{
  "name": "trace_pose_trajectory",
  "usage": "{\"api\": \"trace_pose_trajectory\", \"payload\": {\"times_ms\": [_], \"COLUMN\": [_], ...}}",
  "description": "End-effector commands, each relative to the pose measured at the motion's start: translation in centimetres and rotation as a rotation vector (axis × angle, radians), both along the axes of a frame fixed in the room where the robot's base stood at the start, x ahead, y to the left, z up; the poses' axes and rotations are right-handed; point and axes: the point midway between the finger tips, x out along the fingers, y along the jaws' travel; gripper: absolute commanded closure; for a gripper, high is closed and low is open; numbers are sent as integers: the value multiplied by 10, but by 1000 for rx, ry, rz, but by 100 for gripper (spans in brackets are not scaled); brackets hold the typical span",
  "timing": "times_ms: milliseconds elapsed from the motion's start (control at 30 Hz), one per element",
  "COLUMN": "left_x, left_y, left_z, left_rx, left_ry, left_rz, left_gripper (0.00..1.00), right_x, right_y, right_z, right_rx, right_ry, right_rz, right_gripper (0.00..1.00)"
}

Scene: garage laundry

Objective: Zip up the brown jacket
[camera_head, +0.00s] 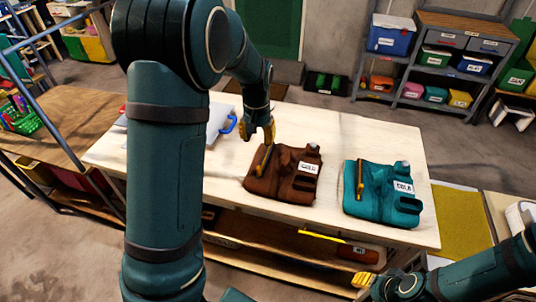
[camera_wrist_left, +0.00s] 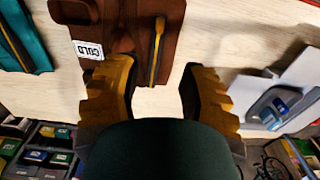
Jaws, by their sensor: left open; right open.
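The brown jacket (camera_head: 282,174) lies on the light wooden table, a bulky folded shape with a white label. A yellow-orange zipper strip (camera_head: 264,160) runs along its left side. In the left wrist view the jacket (camera_wrist_left: 120,22) is at the top, and the strip (camera_wrist_left: 157,48) points down towards the gap between my fingers. My left gripper (camera_head: 267,131) is just above the jacket's far left edge; its open yellow fingers (camera_wrist_left: 160,88) hold nothing. My right gripper (camera_head: 366,281) is open and empty, low in front of the table. I cannot tell how far the zip is closed.
A teal jacket (camera_head: 378,198) with a label lies right of the brown one. A white item with a blue handle (camera_head: 222,122) is at the left, partly behind my arm. Bare tabletop (camera_head: 365,137) lies behind the jackets. Shelves (camera_head: 440,62) stand at the back right.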

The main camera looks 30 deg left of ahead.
Motion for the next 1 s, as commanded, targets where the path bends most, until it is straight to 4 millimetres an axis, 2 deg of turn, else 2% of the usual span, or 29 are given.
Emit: {"api": "trace_pose_trajectory", "payload": {"times_ms": [167,700,833,1000], "left_x": [-1,-2,-1,-1], "left_y": [1,0,0,0], "left_z": [-17,-117,-130,-137], "left_rx": [0,0,0,0], "left_ry": [6,6,5,2], "left_rz": [2,2,1,2], "left_gripper": [59,59,59,59], "right_x": [0,-3,-4,-4], "right_y": [0,1,1,1], "right_z": [-4,-21,-23,-23], "right_rx": [-1,-1,0,0], "right_ry": [1,7,8,10], "right_rz": [-1,4,6,8], "right_gripper": [53,53,53,53]}}
